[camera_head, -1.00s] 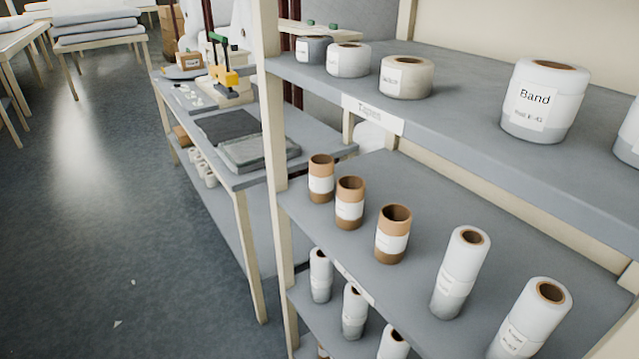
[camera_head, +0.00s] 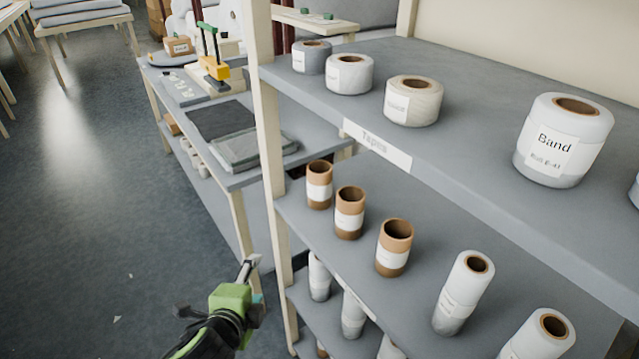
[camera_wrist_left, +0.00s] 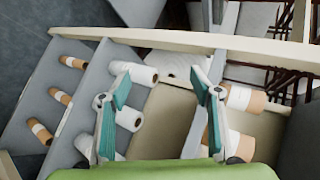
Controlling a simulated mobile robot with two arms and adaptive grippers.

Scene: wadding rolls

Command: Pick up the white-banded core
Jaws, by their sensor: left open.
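Three brown cardboard cores, each with a white band, stand upright on the middle shelf in the head view: a left one (camera_head: 319,187), a middle one (camera_head: 349,221) and a right one (camera_head: 394,257). I cannot tell which one is meant. My left gripper (camera_head: 217,284) is low in front of the shelf's left post, apart from the cores. That view shows brown-and-white cores at left (camera_wrist_left: 61,96) and at right (camera_wrist_left: 243,98). My right gripper is out of view.
White rolls (camera_head: 463,290) stand right of the cores. The upper shelf (camera_head: 470,120) overhangs with tape rolls and a large Band roll (camera_head: 562,145). A lower shelf holds more white rolls (camera_head: 353,315).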

